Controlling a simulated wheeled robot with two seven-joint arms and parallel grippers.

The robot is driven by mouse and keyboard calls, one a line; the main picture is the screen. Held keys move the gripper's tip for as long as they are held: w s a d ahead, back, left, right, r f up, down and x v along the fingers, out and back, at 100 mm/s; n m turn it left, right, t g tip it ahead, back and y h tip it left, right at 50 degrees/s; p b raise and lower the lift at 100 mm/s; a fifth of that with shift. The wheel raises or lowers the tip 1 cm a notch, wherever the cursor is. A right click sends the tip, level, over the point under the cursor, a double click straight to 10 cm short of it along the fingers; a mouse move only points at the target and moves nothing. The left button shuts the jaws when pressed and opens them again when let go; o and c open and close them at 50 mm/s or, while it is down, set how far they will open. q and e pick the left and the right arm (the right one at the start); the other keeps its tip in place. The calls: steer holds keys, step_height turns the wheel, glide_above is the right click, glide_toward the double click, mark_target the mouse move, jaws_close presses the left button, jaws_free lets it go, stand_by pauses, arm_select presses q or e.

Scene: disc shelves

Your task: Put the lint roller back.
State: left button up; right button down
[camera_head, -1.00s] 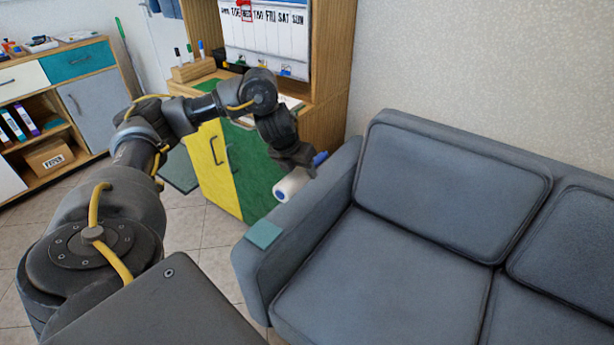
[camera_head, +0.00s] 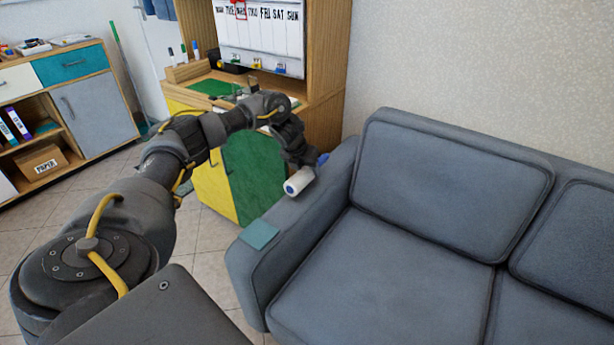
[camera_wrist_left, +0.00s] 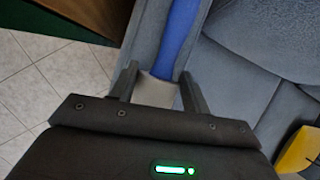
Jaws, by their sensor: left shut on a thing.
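The lint roller has a white roll (camera_head: 299,182) and a blue handle (camera_head: 322,159). My left gripper (camera_head: 306,167) is shut on it and holds it by the sofa's left armrest; I cannot tell its height above the armrest. In the left wrist view the white part (camera_wrist_left: 155,91) lies between my left gripper's fingers (camera_wrist_left: 158,88), and the blue handle (camera_wrist_left: 180,35) extends away from them. A flat teal square (camera_head: 259,234) lies on the front of the armrest, apart from the roller. My right gripper is out of view.
The grey sofa (camera_head: 400,255) fills the right side, with bare seat cushions. A wooden cabinet with yellow and green doors (camera_head: 256,172) stands behind the armrest, with a calendar board (camera_head: 262,40) above. A low dresser (camera_head: 100,105) stands at the left. Tiled floor lies between.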

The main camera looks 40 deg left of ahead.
arm_select(q)
step_height(320, 180, down, 2)
steer(key=shift+f, duration=0.25)
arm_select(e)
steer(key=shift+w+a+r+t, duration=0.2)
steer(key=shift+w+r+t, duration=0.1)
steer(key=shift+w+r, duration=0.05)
arm_select(q)
steer(key=shift+f, duration=0.1)
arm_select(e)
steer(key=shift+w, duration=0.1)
arm_select(q)
steer(key=o, duration=0.9)
steer(key=shift+o, duration=0.2)
